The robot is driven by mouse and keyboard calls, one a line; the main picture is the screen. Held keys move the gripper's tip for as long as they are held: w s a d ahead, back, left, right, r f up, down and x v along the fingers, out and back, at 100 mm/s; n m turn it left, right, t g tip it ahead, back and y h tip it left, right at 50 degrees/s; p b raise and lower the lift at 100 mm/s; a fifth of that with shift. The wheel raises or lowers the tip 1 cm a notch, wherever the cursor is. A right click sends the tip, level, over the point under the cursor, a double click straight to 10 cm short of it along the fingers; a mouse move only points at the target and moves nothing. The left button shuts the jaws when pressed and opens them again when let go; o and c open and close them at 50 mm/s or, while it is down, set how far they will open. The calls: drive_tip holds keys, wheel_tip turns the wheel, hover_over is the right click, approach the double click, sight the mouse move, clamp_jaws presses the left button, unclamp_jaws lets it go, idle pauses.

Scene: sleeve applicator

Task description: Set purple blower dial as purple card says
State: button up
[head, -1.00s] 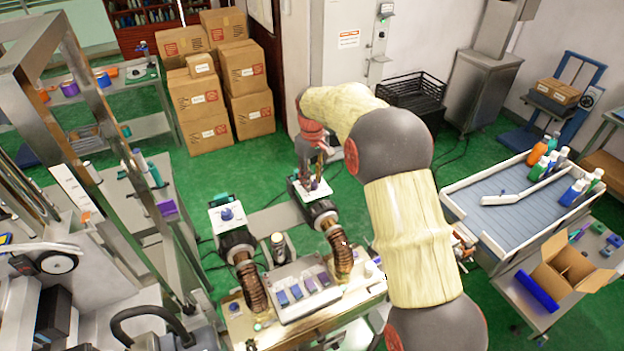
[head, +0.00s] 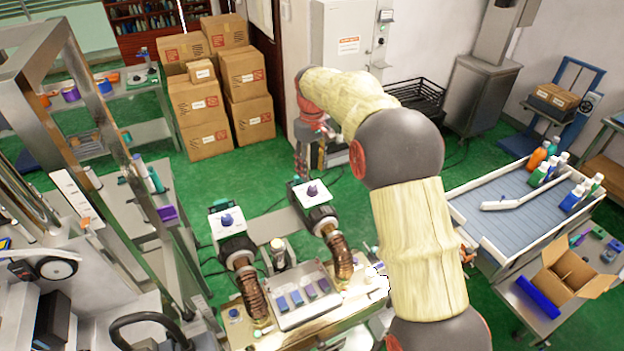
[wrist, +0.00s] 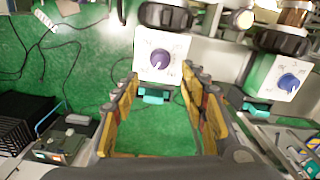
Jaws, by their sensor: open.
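The purple dial (head: 312,190) sits on the white face of the right-hand blower, in the middle of the head view. It also shows in the wrist view (wrist: 160,59), with a pale pointer mark toward its lower side; the scale marks are too small to read. My gripper (head: 312,160) is behind and above this blower, apart from the dial. In the wrist view its open fingers (wrist: 161,92) are empty, with the dial beyond their tips. I cannot make out a purple card with readable writing in either view.
A second blower with a blue dial (head: 227,219) stands to the left; it also shows in the wrist view (wrist: 288,82). Copper hoses (head: 339,256) run down to the bench. Stacked cartons (head: 205,110) are behind left, a black crate (head: 415,97) behind right.

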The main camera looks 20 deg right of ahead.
drive_tip(key=shift+r, duration=2.3)
drive_tip(key=s+f+m+t+b, duration=0.1)
drive_tip(key=s+f+b, duration=0.5)
drive_tip(key=s, duration=0.7)
drive_tip(key=s+f+m+t+b, duration=0.2)
drive_tip(key=s+f+b, duration=0.3)
drive_tip(key=s+b, duration=0.4)
drive_tip(key=s+f+m+t+b, duration=0.1)
drive_tip(key=s+f+b, duration=0.5)
drive_tip(key=s, duration=1.2)
drive_tip(key=shift+s+f+m+t+b, duration=0.3)
drive_tip(key=shift+s+t+b, duration=0.1)
drive_tip(key=shift+t+b, duration=0.5)
